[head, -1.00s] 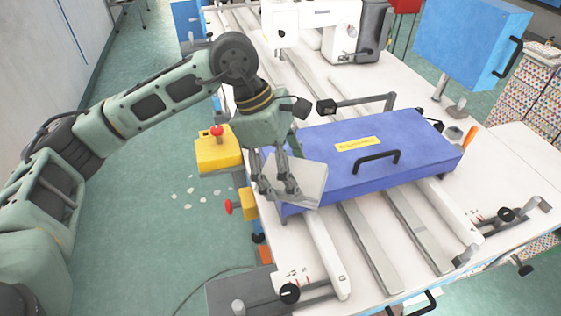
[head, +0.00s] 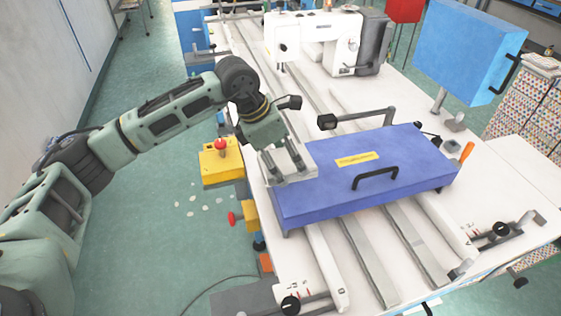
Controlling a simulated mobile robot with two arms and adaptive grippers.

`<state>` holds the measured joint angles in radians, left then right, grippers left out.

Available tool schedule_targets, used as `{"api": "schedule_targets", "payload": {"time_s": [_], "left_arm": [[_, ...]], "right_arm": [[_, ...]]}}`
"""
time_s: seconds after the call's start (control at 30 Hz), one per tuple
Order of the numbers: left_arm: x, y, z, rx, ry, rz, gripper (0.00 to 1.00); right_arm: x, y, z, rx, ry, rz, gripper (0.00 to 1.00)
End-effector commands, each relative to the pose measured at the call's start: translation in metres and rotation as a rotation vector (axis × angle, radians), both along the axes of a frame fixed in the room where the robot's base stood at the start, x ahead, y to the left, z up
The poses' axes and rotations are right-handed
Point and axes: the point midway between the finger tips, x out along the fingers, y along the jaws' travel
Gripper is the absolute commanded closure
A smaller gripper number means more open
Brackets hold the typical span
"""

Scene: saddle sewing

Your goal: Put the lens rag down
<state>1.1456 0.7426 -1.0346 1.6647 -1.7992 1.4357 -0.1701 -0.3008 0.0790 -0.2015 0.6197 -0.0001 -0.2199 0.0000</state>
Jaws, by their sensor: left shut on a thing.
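The lens rag (head: 297,160) is a pale grey-white flat square piece. It is at the left end of the blue-violet box (head: 365,190), by its upper left corner. My left gripper (head: 289,179) is shut on the rag, with its fingers pointing down over it. I cannot tell whether the rag touches the box lid or hangs just above it. My right gripper does not show.
The box has a black handle (head: 375,178) and a yellow label. A white sewing machine (head: 315,40) stands at the back of the white table. A blue panel (head: 465,50) stands at the right. A yellow box with a red button (head: 220,160) is left of the table.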

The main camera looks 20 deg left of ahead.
Motion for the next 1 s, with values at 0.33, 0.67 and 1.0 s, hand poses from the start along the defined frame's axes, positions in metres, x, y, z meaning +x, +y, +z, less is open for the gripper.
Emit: {"api": "schedule_targets", "payload": {"time_s": [0.33, 0.67, 1.0], "left_arm": [[0.013, 0.015, -0.028, 0.001, 0.005, -0.002, 0.43], [0.014, 0.015, -0.053, 0.0, -0.001, -0.002, 0.43], [0.014, 0.015, -0.055, 0.0, 0.0, -0.001, 0.14]], "right_arm": [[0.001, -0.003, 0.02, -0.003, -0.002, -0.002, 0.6], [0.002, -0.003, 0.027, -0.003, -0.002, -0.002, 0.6], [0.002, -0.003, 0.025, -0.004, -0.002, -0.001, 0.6]]}}
